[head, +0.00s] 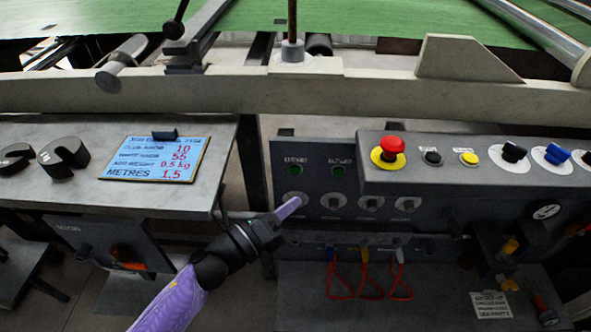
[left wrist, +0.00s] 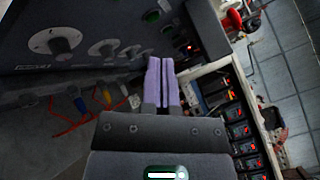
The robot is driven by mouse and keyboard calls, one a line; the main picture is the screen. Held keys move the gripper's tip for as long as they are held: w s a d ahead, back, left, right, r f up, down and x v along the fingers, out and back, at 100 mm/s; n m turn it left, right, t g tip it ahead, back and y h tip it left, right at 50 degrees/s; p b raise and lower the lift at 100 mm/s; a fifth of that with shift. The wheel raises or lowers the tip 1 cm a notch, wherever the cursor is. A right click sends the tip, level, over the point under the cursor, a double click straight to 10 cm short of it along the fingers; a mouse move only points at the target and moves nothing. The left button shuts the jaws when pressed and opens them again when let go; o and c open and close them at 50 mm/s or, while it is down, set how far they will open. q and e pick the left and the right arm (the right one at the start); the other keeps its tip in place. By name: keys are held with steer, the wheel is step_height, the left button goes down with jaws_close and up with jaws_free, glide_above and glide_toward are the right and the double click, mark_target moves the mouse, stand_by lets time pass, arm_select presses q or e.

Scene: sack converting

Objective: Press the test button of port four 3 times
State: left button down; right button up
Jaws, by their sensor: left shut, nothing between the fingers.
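My left gripper (head: 291,206) is shut and empty, its lilac fingers pointing at the left end of a dark control panel (head: 425,222). Its fingertips overlap the leftmost dial in the head view; I cannot tell whether they touch. In the left wrist view the closed fingers (left wrist: 160,82) point away from me, with the panel's dials (left wrist: 60,44) to their left. A row of dark units with red lights (left wrist: 238,131) lies at the right of that view. Labels are too small to read, so I cannot tell which is port four or its test button. My right gripper is not in view.
A red mushroom button (head: 391,146) and several knobs sit on the raised console at right. Red cords (head: 340,285) hang below the panel. A sign board (head: 155,160) lies on the grey table at left. A beige beam (head: 210,93) crosses behind.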

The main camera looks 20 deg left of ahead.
mark_target(296, 171)
arm_select(q)
steer(key=s+n+t, duration=0.1)
steer(key=n+t, duration=0.1)
steer(key=n, duration=0.6)
steer(key=s+d+n+t+b, duration=0.1)
steer(key=n+t, duration=0.1)
steer(key=n, duration=0.6)
steer(key=s+n+t+b, duration=0.1)
steer(key=n+t, duration=0.1)
steer(key=n, duration=0.7)
steer(key=shift+s+d+f+y, duration=0.15)
steer(key=shift+s+f+y, duration=0.1)
steer(key=shift+f+y, duration=0.15)
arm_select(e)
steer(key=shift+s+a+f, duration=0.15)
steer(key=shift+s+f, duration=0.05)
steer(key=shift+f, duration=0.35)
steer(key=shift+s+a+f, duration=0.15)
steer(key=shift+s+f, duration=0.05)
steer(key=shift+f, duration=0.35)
